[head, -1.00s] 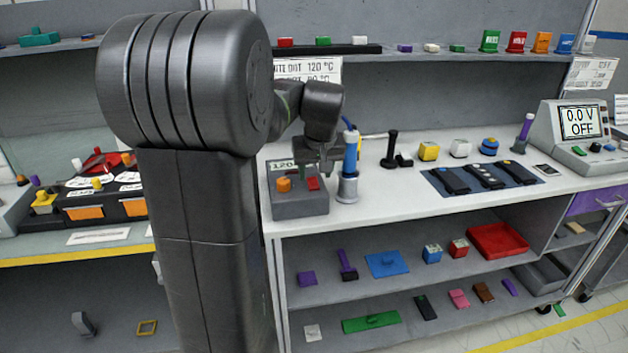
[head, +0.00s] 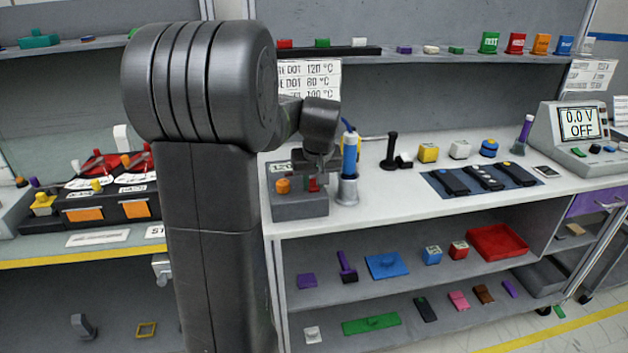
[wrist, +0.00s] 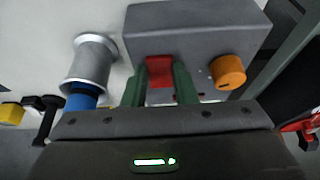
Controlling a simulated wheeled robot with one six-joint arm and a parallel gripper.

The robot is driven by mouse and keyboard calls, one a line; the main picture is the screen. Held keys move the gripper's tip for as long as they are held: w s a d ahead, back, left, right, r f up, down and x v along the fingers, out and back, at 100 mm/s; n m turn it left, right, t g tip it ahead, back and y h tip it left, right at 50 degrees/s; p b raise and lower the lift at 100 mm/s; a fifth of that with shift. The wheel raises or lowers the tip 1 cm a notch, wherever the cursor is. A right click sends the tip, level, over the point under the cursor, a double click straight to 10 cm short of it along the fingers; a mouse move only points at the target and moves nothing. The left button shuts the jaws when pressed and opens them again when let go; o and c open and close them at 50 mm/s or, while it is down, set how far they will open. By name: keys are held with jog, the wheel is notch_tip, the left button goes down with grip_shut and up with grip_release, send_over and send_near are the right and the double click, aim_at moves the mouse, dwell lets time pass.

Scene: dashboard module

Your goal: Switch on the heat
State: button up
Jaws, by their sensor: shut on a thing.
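The grey heat station (head: 300,206) stands at the left end of the white bench, with an orange knob (head: 283,186) and a red switch (head: 313,184) on top. In the wrist view the station (wrist: 200,35) fills the upper middle, with the red switch (wrist: 159,70) and the orange knob (wrist: 227,72) on it. My gripper (wrist: 160,82) has its green fingers on either side of the red switch and is shut on it. In the head view my gripper (head: 316,176) is at the station's top, and my arm partly hides its display.
A blue-handled tool stands in a metal holder (head: 347,190) just right of the station, close to my gripper. A black stand (head: 390,150) and a yellow block (head: 428,152) are farther right. A sign with temperatures (head: 310,80) hangs behind.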

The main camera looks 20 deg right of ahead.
jog(key=shift+w+r+p, duration=0.1)
jog(key=shift+r+p, duration=0.25)
jog(key=shift+p, duration=0.7)
jog(key=g+p, duration=0.1)
jog(key=p, duration=0.1)
jog(key=g+p, duration=0.1)
jog(key=p, duration=0.1)
jog(key=shift+w+d+r+y, duration=0.1)
jog(key=shift+w+r+y, duration=0.05)
jog(key=shift+w+y, duration=0.15)
jog(key=g+p, duration=0.1)
jog(key=p, duration=0.2)
jog(key=shift+w+g, duration=0.15)
jog(key=shift+g, duration=0.15)
jog(key=shift+g+p, duration=0.3)
jog(key=shift+p, duration=0.25)
jog(key=shift+f, duration=0.2)
jog(key=o, duration=1)
jog(key=shift+f, duration=0.1)
